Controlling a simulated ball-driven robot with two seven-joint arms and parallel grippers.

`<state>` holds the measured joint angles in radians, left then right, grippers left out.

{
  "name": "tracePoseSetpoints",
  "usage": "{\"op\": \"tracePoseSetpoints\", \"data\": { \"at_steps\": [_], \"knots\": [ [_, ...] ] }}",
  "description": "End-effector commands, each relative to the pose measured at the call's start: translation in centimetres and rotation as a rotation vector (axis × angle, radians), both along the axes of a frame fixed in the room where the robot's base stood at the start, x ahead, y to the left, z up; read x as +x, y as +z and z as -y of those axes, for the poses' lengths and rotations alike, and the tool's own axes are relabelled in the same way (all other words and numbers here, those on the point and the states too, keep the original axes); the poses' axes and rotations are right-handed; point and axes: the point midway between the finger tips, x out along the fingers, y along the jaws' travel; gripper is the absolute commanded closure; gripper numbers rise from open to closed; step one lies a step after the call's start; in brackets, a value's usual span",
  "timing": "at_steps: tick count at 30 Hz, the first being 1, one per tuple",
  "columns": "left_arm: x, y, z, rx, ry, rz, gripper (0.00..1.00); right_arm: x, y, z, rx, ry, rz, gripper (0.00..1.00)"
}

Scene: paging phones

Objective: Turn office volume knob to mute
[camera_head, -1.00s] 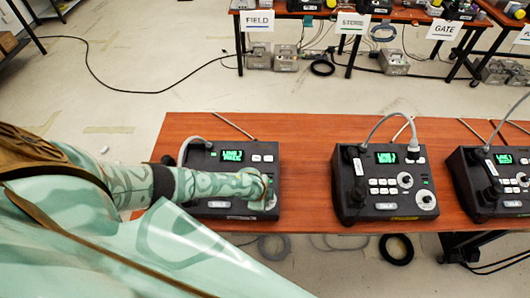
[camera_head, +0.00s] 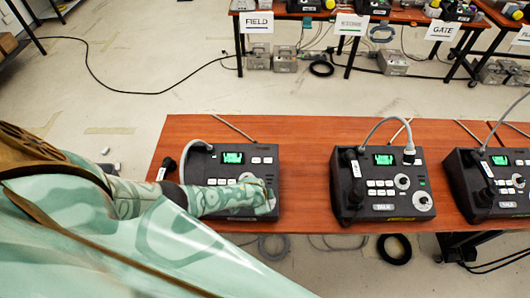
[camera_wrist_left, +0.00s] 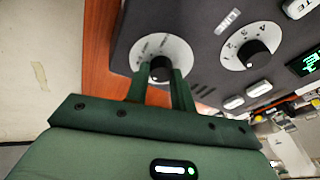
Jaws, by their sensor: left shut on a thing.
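The left paging phone (camera_head: 232,160) is a black console on the wooden table, with a lit green screen (camera_head: 232,158) whose text I cannot read. My left gripper (camera_head: 262,197) is over its lower right corner and hides the dial there. In the left wrist view, my left gripper (camera_wrist_left: 160,76) has its two fingers on either side of a black knob (camera_wrist_left: 160,67), shut on it. The knob sits on a white dial plate (camera_wrist_left: 178,52) with small marks; its setting is not clear. A second knob (camera_wrist_left: 254,52) on a numbered white dial is beside it, untouched. My right gripper is not in view.
Two similar consoles, a middle one (camera_head: 382,180) and a right one (camera_head: 490,180), stand on the same wooden table (camera_head: 300,165). Bare tabletop lies between the left and middle consoles. Tables with sign cards, including FIELD (camera_head: 258,25) and GATE (camera_head: 443,30), stand behind.

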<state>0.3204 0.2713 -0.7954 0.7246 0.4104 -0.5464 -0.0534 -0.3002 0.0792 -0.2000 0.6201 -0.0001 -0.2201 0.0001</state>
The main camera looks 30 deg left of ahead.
Motion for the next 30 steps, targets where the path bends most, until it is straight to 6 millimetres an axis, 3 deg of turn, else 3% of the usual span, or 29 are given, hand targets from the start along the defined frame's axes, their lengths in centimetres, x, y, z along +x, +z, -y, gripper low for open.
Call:
{"op": "tracePoseSetpoints", "data": {
  "at_steps": [6, 7, 9, 20, 23, 30],
  "knots": [
    [0.0, 0.0, 0.0, -0.001, 0.001, 0.001, 0.99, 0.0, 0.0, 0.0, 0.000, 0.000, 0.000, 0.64],
    [0.0, 0.0, 0.0, -0.001, 0.001, 0.001, 0.67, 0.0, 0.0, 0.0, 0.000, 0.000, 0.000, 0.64],
    [0.0, 0.0, 0.0, -0.001, 0.001, 0.001, 0.54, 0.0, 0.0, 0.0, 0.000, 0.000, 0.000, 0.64],
    [-0.3, 0.8, 0.0, -0.001, -0.001, 0.000, 0.54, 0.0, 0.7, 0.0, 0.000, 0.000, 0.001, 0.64],
    [-0.9, 2.5, 0.0, -0.002, -0.001, -0.001, 0.54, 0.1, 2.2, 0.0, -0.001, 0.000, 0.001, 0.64],
    [-3.5, 8.6, -0.1, -0.002, -0.002, 0.001, 0.54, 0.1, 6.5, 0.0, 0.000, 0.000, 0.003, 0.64]
  ]
}}
